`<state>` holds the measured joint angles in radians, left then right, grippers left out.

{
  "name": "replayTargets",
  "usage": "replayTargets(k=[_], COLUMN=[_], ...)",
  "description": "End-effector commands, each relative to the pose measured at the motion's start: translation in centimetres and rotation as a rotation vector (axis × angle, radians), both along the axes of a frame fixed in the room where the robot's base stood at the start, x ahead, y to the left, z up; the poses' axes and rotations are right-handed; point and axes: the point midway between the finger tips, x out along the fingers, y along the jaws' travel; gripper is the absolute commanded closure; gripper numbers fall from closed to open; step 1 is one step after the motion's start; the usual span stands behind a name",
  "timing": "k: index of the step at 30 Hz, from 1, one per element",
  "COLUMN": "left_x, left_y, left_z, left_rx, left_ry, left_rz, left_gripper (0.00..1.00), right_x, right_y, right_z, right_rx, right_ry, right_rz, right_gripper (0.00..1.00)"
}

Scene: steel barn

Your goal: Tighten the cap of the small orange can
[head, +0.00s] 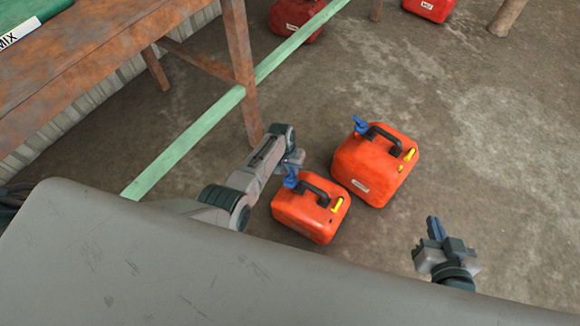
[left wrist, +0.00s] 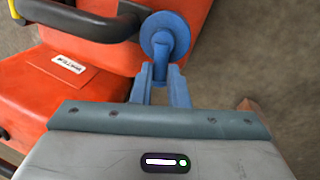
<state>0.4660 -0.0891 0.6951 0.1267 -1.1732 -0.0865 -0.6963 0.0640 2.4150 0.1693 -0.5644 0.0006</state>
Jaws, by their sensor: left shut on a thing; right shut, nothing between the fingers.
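The small orange can (head: 305,216) stands upright on the floor in the middle of the head view, with a black handle, a yellow part and a blue cap (head: 290,181) at its far left corner. My left gripper (head: 293,164) reaches in from the left and is shut on the blue cap. In the left wrist view, blue fingers (left wrist: 161,85) meet the cap (left wrist: 163,35), and orange can surface (left wrist: 60,85) with a white label lies left of them. My right gripper (head: 435,227) is shut and empty, to the right of the can and apart from it.
A larger orange can (head: 378,164) with its own blue cap stands close behind right. Red cans (head: 298,17) stand further back. The floor on the right is clear.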

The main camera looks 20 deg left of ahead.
Motion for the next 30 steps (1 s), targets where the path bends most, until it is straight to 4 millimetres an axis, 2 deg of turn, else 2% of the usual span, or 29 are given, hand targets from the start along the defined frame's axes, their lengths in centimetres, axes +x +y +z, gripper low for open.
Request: replayTargets(k=[12, 29, 30], left_x=[0.0, 0.0, 0.0], left_y=[-0.7, -0.8, -0.8], left_z=[0.0, 0.0, 0.0], left_rx=[-0.001, -0.001, -0.001], left_ry=[-0.001, 0.000, 0.000], left_rz=[-0.190, -0.218, -0.218], left_gripper=[1.00, 1.00, 0.80], right_x=[-1.0, -1.1, -1.1], right_y=[0.2, 0.2, 0.2], right_z=[-1.1, -1.2, -1.2], right_rx=[0.005, 0.004, 0.004], right_ry=[0.067, 0.077, 0.076], right_rz=[0.006, 0.008, 0.008], right_gripper=[1.00, 1.00, 1.00])
